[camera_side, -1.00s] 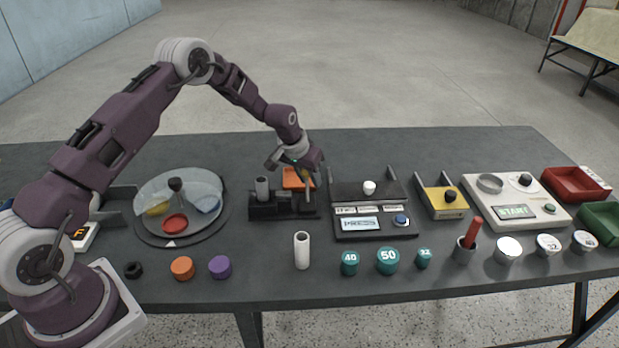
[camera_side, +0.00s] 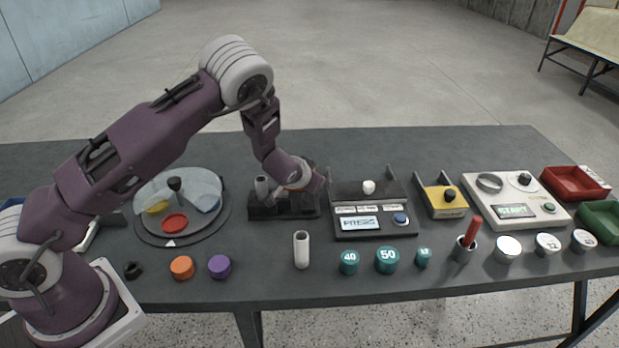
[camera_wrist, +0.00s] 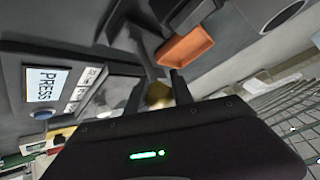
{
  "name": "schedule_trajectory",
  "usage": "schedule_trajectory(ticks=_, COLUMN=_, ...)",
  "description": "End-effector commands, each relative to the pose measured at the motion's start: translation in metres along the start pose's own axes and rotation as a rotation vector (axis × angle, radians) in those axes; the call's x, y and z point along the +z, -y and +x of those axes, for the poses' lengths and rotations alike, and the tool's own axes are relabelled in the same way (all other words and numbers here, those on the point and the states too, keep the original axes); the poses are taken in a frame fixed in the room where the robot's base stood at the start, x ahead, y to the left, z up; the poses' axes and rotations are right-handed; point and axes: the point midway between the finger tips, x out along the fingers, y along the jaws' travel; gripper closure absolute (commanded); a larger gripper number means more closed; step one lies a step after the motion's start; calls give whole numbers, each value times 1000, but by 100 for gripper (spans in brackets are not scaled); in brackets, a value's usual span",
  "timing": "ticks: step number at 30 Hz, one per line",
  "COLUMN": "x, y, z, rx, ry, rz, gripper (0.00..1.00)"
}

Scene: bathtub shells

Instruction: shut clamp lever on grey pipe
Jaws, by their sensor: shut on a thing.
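The black clamp fixture (camera_side: 264,211) stands on the bench with a short grey pipe (camera_side: 262,187) upright at its left end. An orange part behind the fixture is mostly covered by my wrist in the side view; an orange tray-like part (camera_wrist: 185,46) shows in the wrist view. My gripper (camera_wrist: 158,90) is low over the fixture's right side, tilted over. Its two dark fingers are shut on a brass-yellow piece (camera_wrist: 159,97), which looks like the clamp lever's end. The rest of the lever and the jaw's contact with the pipe are hidden.
A press panel (camera_side: 372,222) with a white knob stands close on the right. A round turntable (camera_side: 150,236) is on the left. A white tube (camera_side: 302,250) stands in front, with teal weights (camera_side: 387,260) to its right.

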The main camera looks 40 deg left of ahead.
Motion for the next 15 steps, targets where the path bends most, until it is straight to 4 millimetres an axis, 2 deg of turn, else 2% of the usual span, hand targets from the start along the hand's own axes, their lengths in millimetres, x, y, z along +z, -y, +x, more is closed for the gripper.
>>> schedule_trajectory(ticks=15, x=11, y=-11, z=-16, rx=-167, ry=-260, rz=85, gripper=100)
